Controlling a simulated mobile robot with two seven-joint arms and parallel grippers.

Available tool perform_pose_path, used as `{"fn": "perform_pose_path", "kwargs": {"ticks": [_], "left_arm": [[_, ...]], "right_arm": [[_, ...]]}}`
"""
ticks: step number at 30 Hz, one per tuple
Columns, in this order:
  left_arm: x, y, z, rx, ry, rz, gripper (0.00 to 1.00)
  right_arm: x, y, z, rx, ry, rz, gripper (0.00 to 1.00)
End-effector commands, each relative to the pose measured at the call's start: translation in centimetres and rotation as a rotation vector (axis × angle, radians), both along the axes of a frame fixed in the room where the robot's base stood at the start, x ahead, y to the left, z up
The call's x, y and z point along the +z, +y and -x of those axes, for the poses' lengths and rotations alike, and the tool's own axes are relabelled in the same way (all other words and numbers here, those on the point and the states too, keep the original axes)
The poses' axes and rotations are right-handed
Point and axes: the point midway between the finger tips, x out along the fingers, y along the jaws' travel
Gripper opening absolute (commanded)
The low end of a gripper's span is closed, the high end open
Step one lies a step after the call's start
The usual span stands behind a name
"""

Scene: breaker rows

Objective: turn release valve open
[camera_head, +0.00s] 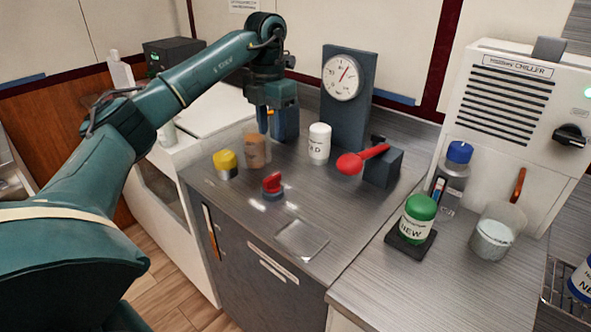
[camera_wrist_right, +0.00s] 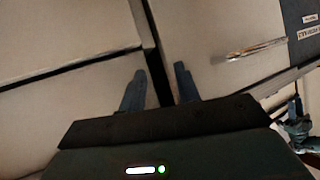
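A small red knob on a round base (camera_head: 272,184), the likely release valve, stands on the steel counter; no label on it is readable. Its handle is raised and tilted. A red ball-ended lever (camera_head: 362,159) sits on a dark block to its right, below a round gauge (camera_head: 342,77) on a grey-blue column. My left gripper (camera_head: 268,122) points down above the back of the counter, behind and above the red knob, apart from it. Its fingers look parted and empty. My right gripper (camera_wrist_right: 160,90) is open and empty before pale panels in the right wrist view.
A yellow-capped jar (camera_head: 226,165), a brown jar (camera_head: 254,151) and a white jar (camera_head: 319,144) stand close around the knob. A green-lidded jar (camera_head: 418,218), a blue-capped bottle (camera_head: 454,175) and a clear beaker (camera_head: 494,236) stand by the chiller (camera_head: 510,110).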

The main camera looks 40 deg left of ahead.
Motion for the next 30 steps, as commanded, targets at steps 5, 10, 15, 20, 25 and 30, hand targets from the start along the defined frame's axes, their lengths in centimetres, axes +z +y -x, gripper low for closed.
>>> {"fn": "perform_pose_path", "kwargs": {"ticks": [5,10,15,20,25,30], "left_arm": [[-0.9,0.6,0.3,0.013,0.009,-0.016,0.36],[-4.0,0.5,0.3,0.010,0.010,-0.014,0.36],[-7.7,0.5,0.3,0.009,0.009,-0.013,0.36],[-10.5,0.4,0.3,0.009,0.008,-0.012,0.36],[-12.3,0.4,0.2,0.009,0.005,-0.011,0.36],[-12.8,0.4,0.2,0.009,0.003,-0.011,0.36]], "right_arm": [[-0.1,0.2,0.3,0.003,0.004,-0.004,0.32],[-0.2,0.2,0.3,0.003,0.006,-0.004,0.32],[-0.4,0.2,0.4,0.003,0.009,-0.004,0.32],[-0.4,0.1,0.4,0.002,0.011,-0.003,0.32],[-0.5,0.0,0.4,0.001,0.013,-0.001,0.32],[-0.5,0.0,0.3,0.000,0.012,0.001,0.32]]}}
